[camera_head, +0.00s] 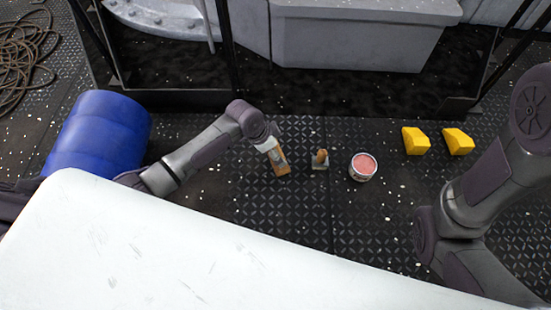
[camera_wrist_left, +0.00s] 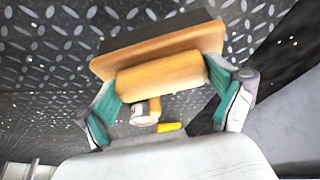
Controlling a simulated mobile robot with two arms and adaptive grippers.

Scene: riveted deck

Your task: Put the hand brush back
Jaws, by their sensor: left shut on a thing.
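The hand brush (camera_head: 283,171) has a tan wooden body and shows at the middle of the head view. In the left wrist view the brush (camera_wrist_left: 158,48) shows a wooden block, a rounded wooden handle and a dark face on the far side. My left gripper (camera_head: 276,157) is shut on it, with teal finger pads (camera_wrist_left: 165,84) at both ends of the handle. From these views I cannot tell whether the brush touches the deck. My right arm shows at the right of the head view, but its gripper is out of view.
Right of the brush stand a small grey-based object with a wooden handle (camera_head: 320,160), a tin with pink contents (camera_head: 363,167) and two yellow blocks (camera_head: 415,141) (camera_head: 457,141). A blue drum (camera_head: 98,135) lies left. Dark frame posts (camera_head: 232,60) stand behind. Patterned deck in front is clear.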

